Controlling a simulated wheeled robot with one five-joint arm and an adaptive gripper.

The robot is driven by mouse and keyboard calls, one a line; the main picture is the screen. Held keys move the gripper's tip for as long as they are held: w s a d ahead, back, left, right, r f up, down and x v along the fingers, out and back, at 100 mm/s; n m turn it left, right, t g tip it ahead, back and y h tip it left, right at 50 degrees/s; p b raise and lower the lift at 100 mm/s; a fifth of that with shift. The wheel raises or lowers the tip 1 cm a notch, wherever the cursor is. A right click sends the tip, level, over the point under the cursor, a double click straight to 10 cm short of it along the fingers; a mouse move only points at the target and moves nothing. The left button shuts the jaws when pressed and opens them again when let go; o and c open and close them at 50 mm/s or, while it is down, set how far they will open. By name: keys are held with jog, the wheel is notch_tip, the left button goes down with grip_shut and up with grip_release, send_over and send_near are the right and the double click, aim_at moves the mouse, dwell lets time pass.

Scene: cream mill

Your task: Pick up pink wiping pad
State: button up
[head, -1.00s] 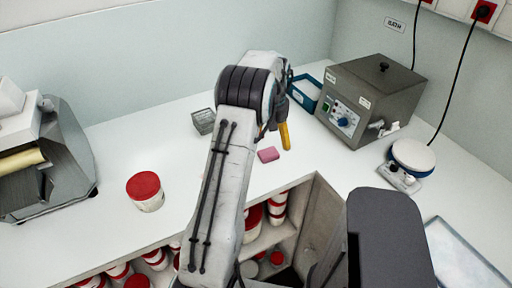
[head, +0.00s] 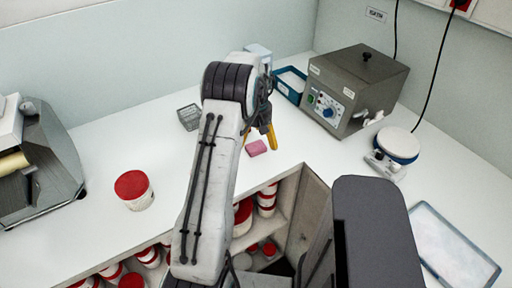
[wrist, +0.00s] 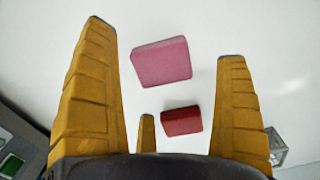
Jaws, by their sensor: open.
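The pink wiping pad (head: 256,148) lies flat on the white counter, just below my gripper (head: 261,134) in the head view. In the wrist view the pad (wrist: 162,62) lies beyond and between the yellow fingertips of my gripper (wrist: 165,40), slightly tilted in the picture. The gripper is open and holds nothing; how high it is above the pad is hard to judge. A smaller dark red block (wrist: 182,120) shows nearer the palm in the wrist view; I cannot find it in the head view, where my arm hides part of the counter.
A wire-grey box (head: 189,117) stands left of my arm. A blue tray (head: 289,87), a grey control unit (head: 355,85) and a round-topped device (head: 397,145) stand to the right. A red-lidded tub (head: 134,190) is at left. Below the counter edge is an open shelf with red-lidded tubs.

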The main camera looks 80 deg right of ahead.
aim_at(257, 146)
jog(key=shift+w+f+p, duration=0.1)
jog(key=shift+f+p, duration=0.2)
jog(key=shift+f, duration=1.6)
jog(key=c, duration=1)
